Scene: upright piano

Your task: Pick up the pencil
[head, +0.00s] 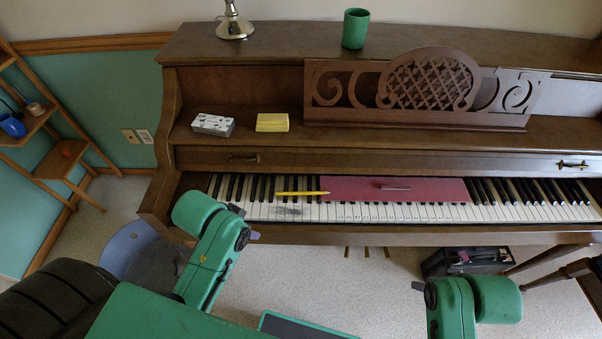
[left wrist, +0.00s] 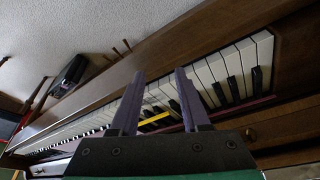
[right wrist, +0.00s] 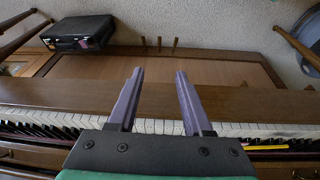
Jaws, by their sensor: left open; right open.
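The yellow pencil (head: 302,193) lies across the piano keys left of centre, its right end at the left edge of a dark pink panel. In the left wrist view the pencil (left wrist: 153,119) shows between and beyond the fingers of my left gripper (left wrist: 160,72), which is open and empty, apart from it. My right gripper (right wrist: 160,72) is open and empty in front of the keyboard; the pencil (right wrist: 265,147) shows at the lower right of that view. In the head view my arm links largely hide the grippers.
The dark pink panel (head: 440,190) covers middle keys, with a dark slim object (head: 394,187) on it. A patterned box (head: 213,125) and yellow block (head: 272,122) sit on the ledge above. A green cup (head: 355,28) and lamp base (head: 235,27) stand on top. A black case (head: 468,262) is below.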

